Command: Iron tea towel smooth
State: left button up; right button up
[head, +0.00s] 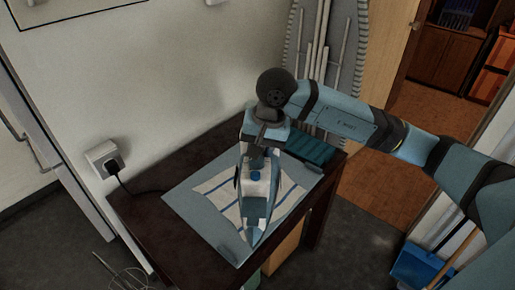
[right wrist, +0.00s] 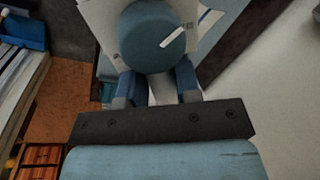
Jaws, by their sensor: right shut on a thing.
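The tea towel (head: 223,190), white with blue stripes, lies on a pale blue pad (head: 187,200) on a dark wooden table. The iron (head: 257,208), white and blue, is over the towel's middle, its pointed end towards the front edge. Whether its sole touches the cloth cannot be told. My right gripper (head: 259,149) is shut on the iron's handle from the back. In the right wrist view the gripper's fingers (right wrist: 156,88) sit either side of a pale part below a round blue-grey part of the iron (right wrist: 152,37). The iron hides the towel's middle. My left gripper is not in view.
A dark teal ribbed item (head: 309,149) lies at the table's back right. A wall socket (head: 105,160) with a black plug and cord is at the left. A wire object (head: 122,275) and a blue dustpan (head: 420,266) stand near the floor.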

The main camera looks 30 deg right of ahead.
jog(key=m, duration=0.2)
jog(key=d+f+m, duration=0.1)
jog(key=m, duration=0.1)
jog(key=f+m+t+b, duration=0.1)
jog(key=shift+d+f+m+h, duration=0.25)
jog(key=shift+m+h, duration=0.05)
jog(key=shift+m, duration=0.1)
jog(key=f+m, duration=0.1)
jog(key=m, duration=0.1)
jog(key=d+f+m+h, duration=0.1)
jog(key=m, duration=0.1)
jog(key=shift+d+b, duration=0.1)
jog(key=shift+b, duration=0.3)
jog(key=shift+m, duration=0.3)
jog(key=shift+f+b, duration=1.2)
jog(key=shift+f, duration=1.2)
